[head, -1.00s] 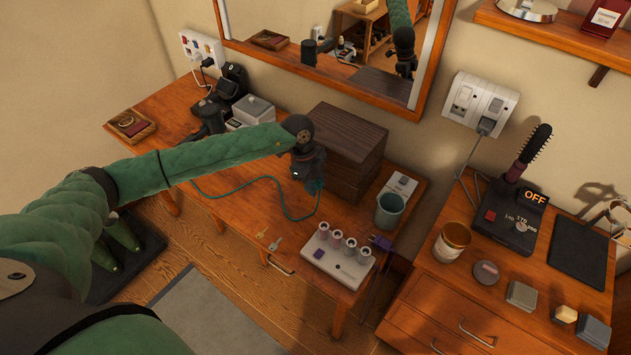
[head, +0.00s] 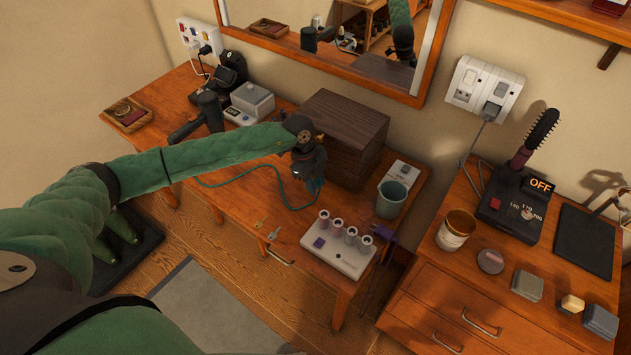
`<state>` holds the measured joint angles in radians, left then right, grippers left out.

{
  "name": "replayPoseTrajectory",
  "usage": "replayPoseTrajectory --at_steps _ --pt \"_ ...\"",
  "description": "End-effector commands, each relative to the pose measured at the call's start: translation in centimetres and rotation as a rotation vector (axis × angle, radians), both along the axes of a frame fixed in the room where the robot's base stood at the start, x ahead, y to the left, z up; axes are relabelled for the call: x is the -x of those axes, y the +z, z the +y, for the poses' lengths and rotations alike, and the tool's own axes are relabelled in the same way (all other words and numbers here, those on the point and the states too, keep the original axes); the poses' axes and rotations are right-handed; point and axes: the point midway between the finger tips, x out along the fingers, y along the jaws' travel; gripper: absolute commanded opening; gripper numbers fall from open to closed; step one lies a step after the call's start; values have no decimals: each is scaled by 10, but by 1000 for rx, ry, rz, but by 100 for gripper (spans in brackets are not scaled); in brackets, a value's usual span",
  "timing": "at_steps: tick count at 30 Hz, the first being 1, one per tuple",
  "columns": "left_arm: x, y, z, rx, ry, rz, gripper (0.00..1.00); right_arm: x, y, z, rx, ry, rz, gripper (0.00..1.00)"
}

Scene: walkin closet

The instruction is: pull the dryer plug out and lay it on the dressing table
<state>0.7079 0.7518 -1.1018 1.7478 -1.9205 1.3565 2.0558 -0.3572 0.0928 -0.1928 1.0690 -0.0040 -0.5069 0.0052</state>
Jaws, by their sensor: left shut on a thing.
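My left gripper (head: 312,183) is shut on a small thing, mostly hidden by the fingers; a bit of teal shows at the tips. It is over the middle of the wooden dressing table (head: 165,98), in front of a dark brown box (head: 345,128). A teal cord (head: 245,174) loops from the left across the table to this gripper, so the held thing appears to be the dryer plug. A dark hair dryer (head: 209,108) lies on the table's left part, behind my left arm. My right gripper is out of view.
A wall socket panel (head: 198,30) at the back left holds a dark plug. Keys (head: 261,223), a white tray with several small cylinders (head: 335,253) and a grey-green cup (head: 391,198) occupy the front and right. A second cabinet stands right. Bare wood shows left of the tray.

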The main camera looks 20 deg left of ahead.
Motion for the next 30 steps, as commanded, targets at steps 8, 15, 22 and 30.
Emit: replayPoseTrajectory --at_steps 8,15,22,30 --pt "0 0 0 0 0 0 5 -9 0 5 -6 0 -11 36" --pt "0 -3 0 0 0 0 5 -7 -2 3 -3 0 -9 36" --pt "0 -7 0 0 0 0 5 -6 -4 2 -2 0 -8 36" --pt "0 -11 0 0 0 0 5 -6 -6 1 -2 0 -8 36"
